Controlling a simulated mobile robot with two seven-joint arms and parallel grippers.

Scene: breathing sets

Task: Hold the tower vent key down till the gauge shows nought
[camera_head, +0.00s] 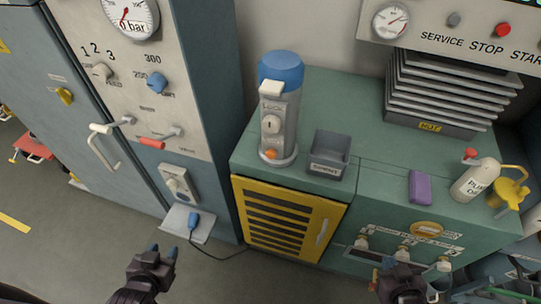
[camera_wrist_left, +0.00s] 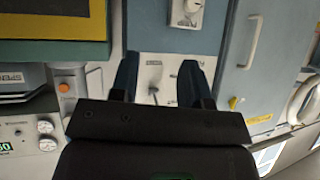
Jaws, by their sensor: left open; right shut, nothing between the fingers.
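The tower panel (camera_head: 130,65) stands at the upper left in the head view. A red-handled lever (camera_head: 152,143) sits low on the panel, by a small label that seems to read "VENT". My left gripper (camera_head: 161,254) is open and empty, below and apart from the panel; its spread fingers (camera_wrist_left: 158,82) show in the left wrist view. My right gripper (camera_head: 403,268) is shut and empty before the green cabinet.
A white-handled lever (camera_head: 110,127) sits left of the red one. A blue-capped canister (camera_head: 280,105), a grey bin (camera_head: 329,155) and a purple block (camera_head: 420,186) stand on the green cabinet (camera_head: 375,172). A small shelf (camera_head: 188,222) juts out below the panel.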

